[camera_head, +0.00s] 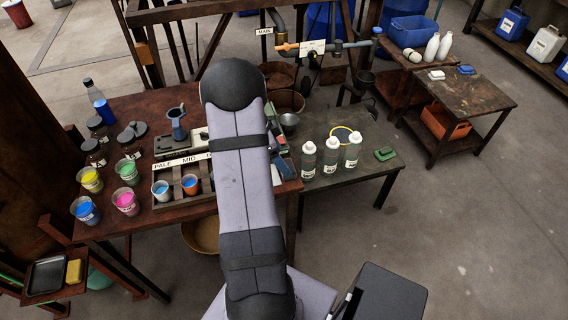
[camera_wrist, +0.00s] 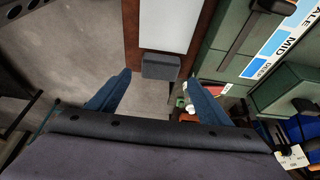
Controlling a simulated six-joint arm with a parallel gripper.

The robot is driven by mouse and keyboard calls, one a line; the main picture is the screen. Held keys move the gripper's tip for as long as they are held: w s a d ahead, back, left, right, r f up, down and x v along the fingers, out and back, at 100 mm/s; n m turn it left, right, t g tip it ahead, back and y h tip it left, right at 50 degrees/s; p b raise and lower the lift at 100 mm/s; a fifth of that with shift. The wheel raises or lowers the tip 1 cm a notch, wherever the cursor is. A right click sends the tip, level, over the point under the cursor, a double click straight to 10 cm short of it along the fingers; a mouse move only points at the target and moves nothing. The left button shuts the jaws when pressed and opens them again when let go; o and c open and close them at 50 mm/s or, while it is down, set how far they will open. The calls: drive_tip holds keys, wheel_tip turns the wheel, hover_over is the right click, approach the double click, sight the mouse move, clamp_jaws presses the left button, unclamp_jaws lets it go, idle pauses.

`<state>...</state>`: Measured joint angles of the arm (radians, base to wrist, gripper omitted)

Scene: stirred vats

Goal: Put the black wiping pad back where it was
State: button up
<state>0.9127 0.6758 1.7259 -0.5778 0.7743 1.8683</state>
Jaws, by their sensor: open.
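A dark grey-black block (camera_wrist: 160,66), which looks like the wiping pad, shows in the wrist view at the near end of a white panel (camera_wrist: 163,25) on a brown surface. My gripper (camera_wrist: 158,100) is open, with its two blue fingers spread wide. The block lies beyond the fingertips, in line with the gap between them, and nothing is held. I cannot tell whether the block touches the panel. In the head view my arm hides the gripper, and I cannot make out the block there.
The brown bench (camera_head: 145,220) holds paint cups, dark jars and a rack labelled PALE and MID (camera_head: 180,180). Several white-capped bottles (camera_head: 331,155) and a green pad (camera_head: 384,153) stand on the bench at right. A black tray (camera_head: 46,274) and yellow sponge (camera_head: 74,271) sit lower left.

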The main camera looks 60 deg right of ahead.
drive_tip(key=b+v, duration=0.1)
drive_tip(key=v, duration=0.7)
drive_tip(key=shift+b, duration=0.4)
drive_tip(key=w+a+n+t+y, duration=0.1)
drive_tip(key=w+a+n, duration=0.2)
drive_tip(key=a+n, duration=0.6)
drive_tip(key=w+a+n+t, duration=0.1)
drive_tip(key=w+a+n, duration=0.3)
drive_tip(key=a, duration=0.9)
drive_tip(key=s+a+f+n, duration=0.1)
drive_tip(key=s+a+n, duration=0.1)
drive_tip(key=a+n, duration=0.2)
drive_tip(key=s+a+f+n+y, duration=0.1)
drive_tip(key=s+a+n, duration=0.2)
drive_tip(key=a+n, duration=0.2)
drive_tip(key=s+a+f+n+t+y, duration=0.1)
drive_tip(key=s+a+n, duration=0.1)
drive_tip(key=a+n, duration=0.3)
drive_tip(key=a, duration=0.3)
drive_tip(key=shift+s+a, duration=0.25)
drive_tip(key=shift+a, duration=0.1)
drive_tip(key=shift+f, duration=0.1)
